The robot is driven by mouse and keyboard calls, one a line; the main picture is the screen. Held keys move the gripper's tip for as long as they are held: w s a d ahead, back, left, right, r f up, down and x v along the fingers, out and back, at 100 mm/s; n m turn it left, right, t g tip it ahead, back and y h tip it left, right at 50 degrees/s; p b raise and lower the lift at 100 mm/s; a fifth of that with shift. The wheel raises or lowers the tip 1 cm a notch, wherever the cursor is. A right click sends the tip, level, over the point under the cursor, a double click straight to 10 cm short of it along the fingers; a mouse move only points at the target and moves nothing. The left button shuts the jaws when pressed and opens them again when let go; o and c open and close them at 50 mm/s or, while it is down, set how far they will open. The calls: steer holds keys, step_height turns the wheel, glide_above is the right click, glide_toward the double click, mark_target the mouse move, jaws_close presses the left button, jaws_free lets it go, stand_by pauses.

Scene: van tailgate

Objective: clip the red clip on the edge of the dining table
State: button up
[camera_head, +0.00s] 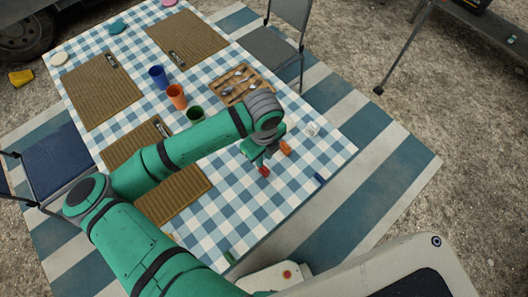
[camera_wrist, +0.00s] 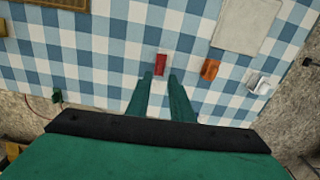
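The red clip (camera_head: 264,171) lies on the blue-and-white checked cloth of the dining table (camera_head: 335,150), apart from the table's edge. In the wrist view the red clip (camera_wrist: 161,64) shows at the gap between my fingertips, slightly past them. My gripper (camera_wrist: 160,76) is open, with a green finger on each side of that gap and nothing held. In the head view my gripper (camera_head: 260,156) hangs over the table just above and left of the red clip. I cannot tell its exact height above the cloth.
An orange clip (camera_head: 286,148) and a white clip (camera_head: 312,129) lie nearby. A blue clip (camera_head: 319,179) and a green clip (camera_head: 229,257) are at the near table edge. A wooden cutlery tray (camera_head: 262,77), cups and woven placemats stand farther back. Cloth around the red clip is clear.

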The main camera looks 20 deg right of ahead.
mark_target(264, 167)
steer(key=shift+f, duration=3.25)
jaws_close()
steer(key=shift+r, duration=2.5)
steer(key=shift+w, duration=0.1)
